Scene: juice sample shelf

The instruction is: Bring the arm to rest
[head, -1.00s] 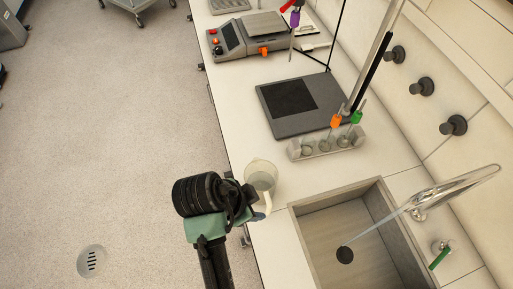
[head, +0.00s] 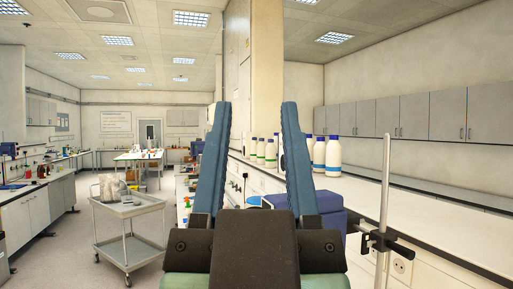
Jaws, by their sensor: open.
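Nothing is between the fingers; only the room behind shows through the gap. The dark wrist body and a green part of my arm (head: 185,286) show at the bottom edge. The rest of the arm is out of view.
Several white bottles with blue caps (head: 333,157) stand on the shelf behind. A blue-violet box (head: 318,208) is partly hidden by the right finger. A metal stand rod (head: 385,190) rises at right. A grey trolley (head: 128,207) stands on open floor at left.

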